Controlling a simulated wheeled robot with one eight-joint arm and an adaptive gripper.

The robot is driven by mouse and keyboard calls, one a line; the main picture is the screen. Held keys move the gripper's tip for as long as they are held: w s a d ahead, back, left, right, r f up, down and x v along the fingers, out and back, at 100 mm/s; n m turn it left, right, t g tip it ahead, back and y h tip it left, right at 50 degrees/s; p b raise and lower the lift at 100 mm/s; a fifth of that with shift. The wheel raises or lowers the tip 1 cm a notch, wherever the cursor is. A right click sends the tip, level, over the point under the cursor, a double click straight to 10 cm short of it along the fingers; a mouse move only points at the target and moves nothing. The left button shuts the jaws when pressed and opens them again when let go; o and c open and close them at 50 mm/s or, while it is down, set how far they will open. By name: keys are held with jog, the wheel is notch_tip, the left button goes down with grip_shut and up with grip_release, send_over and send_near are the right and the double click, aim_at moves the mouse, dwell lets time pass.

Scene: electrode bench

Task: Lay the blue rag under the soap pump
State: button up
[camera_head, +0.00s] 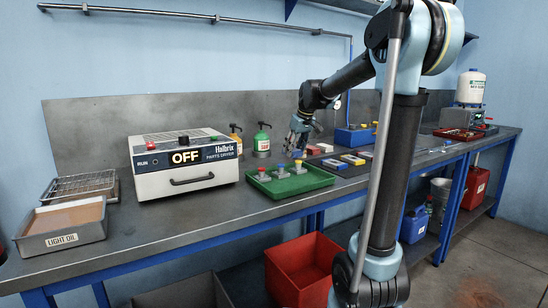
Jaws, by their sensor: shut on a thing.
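My gripper (297,146) hangs over the back right part of a green tray (316,179), its fingers pointing down. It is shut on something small. No blue rag lies clearly in view elsewhere. I cannot tell which is the soap pump.
A wire rack (80,187) and a light oil pan (62,226) are at far left. Bench front (215,222) is clear. My arm hides part of the right.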

jog(key=a, duration=0.2)
jog(key=w+a, duration=0.1)
jog(key=a, duration=0.2)
jog(key=w+a, duration=0.1)
jog(key=a, duration=0.2)
jog(key=shift+w, duration=0.15)
jog(key=shift+f, duration=1.75)
jog(key=o, duration=1)
jog(key=shift+f, duration=0.1)
jog(key=v, duration=1.2)
